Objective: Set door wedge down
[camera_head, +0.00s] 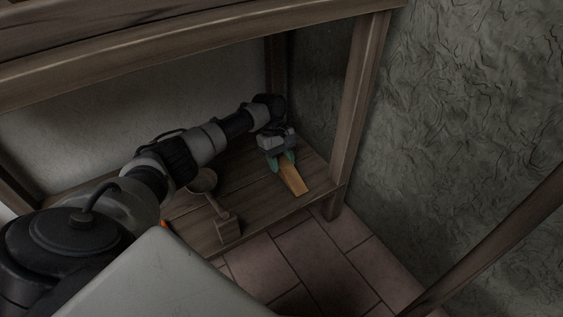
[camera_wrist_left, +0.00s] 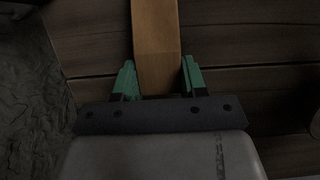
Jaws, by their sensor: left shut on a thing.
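The door wedge (camera_head: 292,178) is a tan wooden piece over the right end of the low wooden shelf (camera_head: 262,197). My left gripper (camera_head: 281,160), with green fingertips, is shut on one end of it. In the left wrist view the wedge (camera_wrist_left: 156,45) stands between the two green fingers (camera_wrist_left: 160,82) and reaches away over the planks. I cannot tell whether its underside touches the shelf. My right gripper does not show.
A wooden scoop-like object (camera_head: 226,226) with a round bowl (camera_head: 203,181) lies on the shelf to the left. A post (camera_head: 352,110) and a rough wall (camera_head: 450,120) bound the right. An upper board (camera_head: 180,52) is overhead. Floor tiles (camera_head: 290,262) lie in front.

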